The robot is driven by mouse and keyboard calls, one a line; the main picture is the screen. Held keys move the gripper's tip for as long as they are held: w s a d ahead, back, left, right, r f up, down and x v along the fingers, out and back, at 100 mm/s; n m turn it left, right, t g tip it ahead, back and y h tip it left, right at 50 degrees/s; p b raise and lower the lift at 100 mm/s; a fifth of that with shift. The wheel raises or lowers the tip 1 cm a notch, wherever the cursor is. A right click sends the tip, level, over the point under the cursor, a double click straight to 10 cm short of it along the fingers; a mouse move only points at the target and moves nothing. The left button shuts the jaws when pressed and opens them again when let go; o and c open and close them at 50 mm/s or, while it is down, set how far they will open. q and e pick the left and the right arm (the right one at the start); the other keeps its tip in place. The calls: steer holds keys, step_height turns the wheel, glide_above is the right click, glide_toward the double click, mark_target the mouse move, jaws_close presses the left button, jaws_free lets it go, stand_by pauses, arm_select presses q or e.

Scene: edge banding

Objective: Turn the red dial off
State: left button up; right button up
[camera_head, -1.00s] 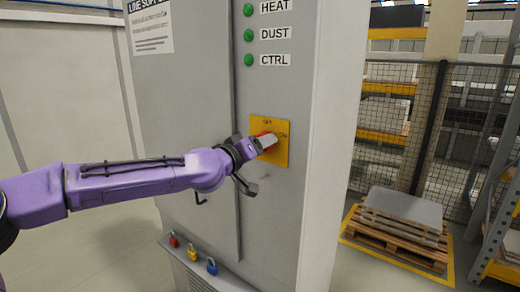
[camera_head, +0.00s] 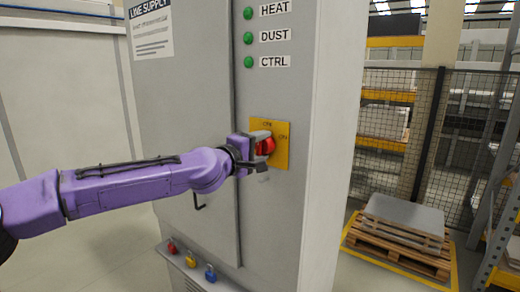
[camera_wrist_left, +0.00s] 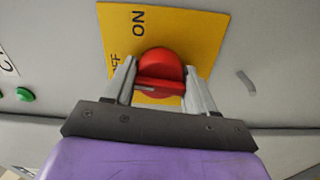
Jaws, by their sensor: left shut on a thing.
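The red dial (camera_head: 266,146) sits on a yellow plate (camera_head: 283,154) on the front of the grey cabinet. My left gripper (camera_head: 262,150) is at the dial, its fingers on either side of it. In the left wrist view the dial (camera_wrist_left: 160,70) shows between the two fingers of my left gripper (camera_wrist_left: 160,92), shut on its raised bar. The bar runs left to right there, with a pale mark at its left end, on the side of the partly hidden OFF label. The ON label is above the dial in that view. My right gripper is not in view.
Three green lamps (camera_head: 248,38) labelled HEAT, DUST and CTRL are above the plate. Red, yellow and blue padlocks (camera_head: 190,260) are on a ledge below. A pallet (camera_head: 400,240) and mesh fence (camera_head: 465,130) stand to the right.

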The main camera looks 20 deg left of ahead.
arm_select(q)
steer(key=shift+f+n, duration=0.1)
steer(key=shift+n, duration=0.4)
steer(key=o, duration=1)
steer(key=shift+o, duration=0.2)
steer(key=shift+s+a, duration=0.1)
steer(key=shift+s, duration=0.15)
steer(key=b+v, duration=0.1)
steer(key=v, duration=0.9)
steer(key=shift+n, duration=0.3)
